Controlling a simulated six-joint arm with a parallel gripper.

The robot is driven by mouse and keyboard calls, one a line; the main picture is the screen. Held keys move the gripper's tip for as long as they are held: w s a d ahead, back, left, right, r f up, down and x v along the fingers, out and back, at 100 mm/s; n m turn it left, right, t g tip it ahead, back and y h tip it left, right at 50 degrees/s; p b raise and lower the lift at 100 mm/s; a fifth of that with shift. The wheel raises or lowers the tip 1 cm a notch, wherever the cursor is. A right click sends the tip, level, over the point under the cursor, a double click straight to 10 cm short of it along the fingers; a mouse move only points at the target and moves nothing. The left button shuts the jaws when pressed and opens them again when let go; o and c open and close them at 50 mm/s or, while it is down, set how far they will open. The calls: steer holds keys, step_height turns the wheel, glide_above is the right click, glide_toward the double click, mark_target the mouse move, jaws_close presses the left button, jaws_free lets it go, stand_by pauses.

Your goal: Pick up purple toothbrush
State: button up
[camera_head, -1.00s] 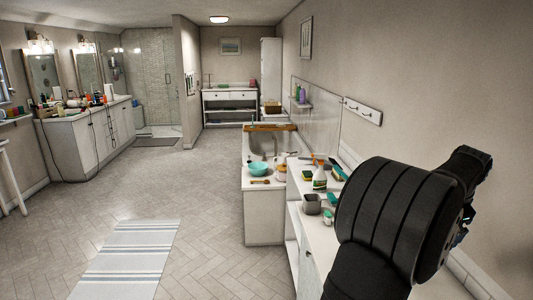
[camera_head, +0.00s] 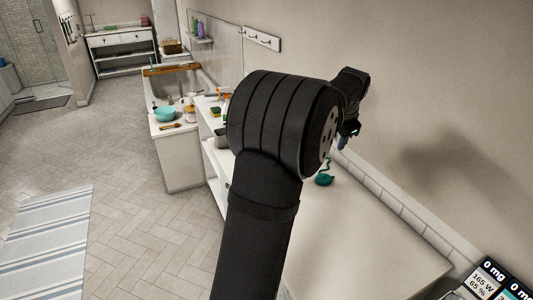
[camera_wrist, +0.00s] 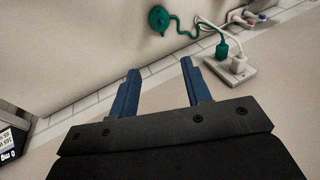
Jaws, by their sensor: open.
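I cannot make out a purple toothbrush in either current view. My gripper (camera_head: 346,140) is at the far end of my arm, beside the right wall and above the white counter (camera_head: 375,240). In the wrist view, my gripper (camera_wrist: 160,66) shows two blue fingers spread apart with nothing between them. My own arm hides part of the counter in the head view.
A display panel (camera_head: 495,278) is at lower right. The near counter is mostly bare. A teal bowl (camera_head: 165,115) stands farther back.

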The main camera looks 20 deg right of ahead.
steer(key=w+a+f+n+t+h, duration=0.45)
steer(key=w+a+f, duration=0.25)
steer(key=w+f, duration=0.3)
steer(key=s+a+n+t+h, duration=0.45)
steer(key=s+a+h, duration=0.2)
steer(key=a, duration=0.65)
steer(key=x, duration=1.6)
steer(key=shift+w+f, duration=0.3)
steer(key=shift+f, duration=0.5)
steer(key=shift+c, duration=0.4)
steer(key=c, duration=0.8)
